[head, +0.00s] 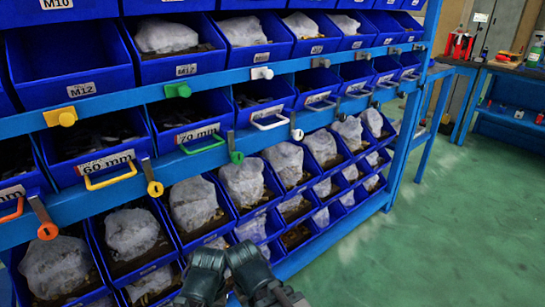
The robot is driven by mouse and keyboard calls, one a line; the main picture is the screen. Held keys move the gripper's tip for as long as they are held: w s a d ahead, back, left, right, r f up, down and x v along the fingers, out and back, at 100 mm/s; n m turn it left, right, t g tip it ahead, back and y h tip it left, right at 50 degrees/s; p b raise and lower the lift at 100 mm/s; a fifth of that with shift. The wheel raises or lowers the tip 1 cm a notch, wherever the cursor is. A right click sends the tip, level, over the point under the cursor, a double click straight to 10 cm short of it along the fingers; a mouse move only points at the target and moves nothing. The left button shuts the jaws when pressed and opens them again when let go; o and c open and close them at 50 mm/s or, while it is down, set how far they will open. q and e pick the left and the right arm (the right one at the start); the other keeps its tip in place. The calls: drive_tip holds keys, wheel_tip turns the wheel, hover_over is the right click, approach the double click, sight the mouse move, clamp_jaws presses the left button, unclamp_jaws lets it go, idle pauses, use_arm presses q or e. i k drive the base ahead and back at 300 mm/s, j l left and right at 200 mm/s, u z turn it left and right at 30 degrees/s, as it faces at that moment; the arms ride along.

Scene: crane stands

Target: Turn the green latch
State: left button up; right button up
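A green latch (236,156) hangs on the blue rail at the right of a drawer with a green handle (204,144); its grey strip points up with the green round end below. A second green knob (178,90) sits on the rail above. My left gripper (208,262) and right gripper (243,254) are dark and close together at the bottom centre, below the green latch and apart from it. Their fingertips are not clear, so I cannot tell whether they are open or shut. No held object shows.
Other latches are yellow (155,188), orange (47,231) and white (297,134), beside drawers with matching handles. Blue bins (190,205) with bagged parts fill the shelf below. Open green floor (430,240) lies at the right, with a workbench (500,120) behind.

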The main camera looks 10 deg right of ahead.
sight(237, 158)
drive_tip(key=z, duration=1.45)
drive_tip(key=k+j, duration=0.15)
drive_tip(key=k, duration=0.2)
drive_tip(key=k+j, duration=0.15)
drive_tip(key=k, duration=0.25)
